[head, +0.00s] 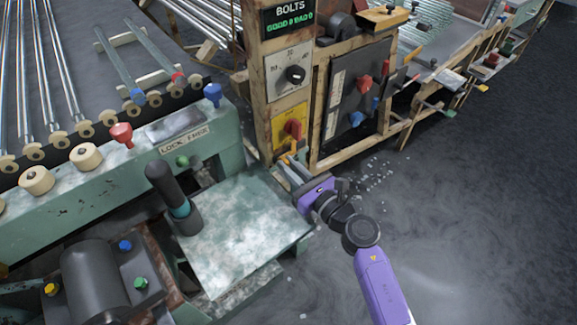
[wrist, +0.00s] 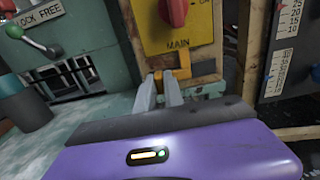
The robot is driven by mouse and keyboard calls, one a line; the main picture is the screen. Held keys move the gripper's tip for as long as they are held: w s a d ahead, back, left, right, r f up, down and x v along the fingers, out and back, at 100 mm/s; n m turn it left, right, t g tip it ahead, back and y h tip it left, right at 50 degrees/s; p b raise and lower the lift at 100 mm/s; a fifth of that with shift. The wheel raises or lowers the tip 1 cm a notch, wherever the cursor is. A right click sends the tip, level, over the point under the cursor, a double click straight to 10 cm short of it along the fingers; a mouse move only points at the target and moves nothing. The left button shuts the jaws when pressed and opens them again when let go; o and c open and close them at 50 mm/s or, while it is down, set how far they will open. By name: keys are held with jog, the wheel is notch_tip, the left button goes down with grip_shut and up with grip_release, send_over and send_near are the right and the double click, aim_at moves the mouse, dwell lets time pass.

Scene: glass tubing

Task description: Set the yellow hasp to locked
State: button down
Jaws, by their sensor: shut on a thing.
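The yellow hasp (wrist: 184,72) is a small orange-yellow piece on the wooden post, just below the yellow MAIN panel (wrist: 180,32) with its red knob (wrist: 172,10). In the head view the hasp (head: 293,147) shows small, low on the post. My gripper (wrist: 161,80) reaches it from the front, its two grey fingers closed on it and hiding part of it. In the head view my gripper (head: 289,165) is at the foot of the post, beside the green bench. I cannot tell the hasp's exact angle or any marks by it.
A pale green plate (head: 240,230) with a dark upright handle (head: 165,188) lies left of my gripper. A LOCK FREE lever with a green knob (head: 182,161) is on the bench. A dark panel with red and blue knobs (head: 355,95) stands right. The floor at right is open.

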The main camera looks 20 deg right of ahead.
jog(key=shift+w+d, duration=0.2)
jog(key=shift+d, duration=0.45)
jog(key=shift+w+d, duration=0.15)
jog(key=shift+d, duration=0.45)
jog(key=c, duration=1.4)
grip_release()
jog(key=shift+d, duration=0.1)
jog(key=shift+c, duration=0.2)
jog(key=v, duration=0.7)
jog(key=shift+s, duration=0.4)
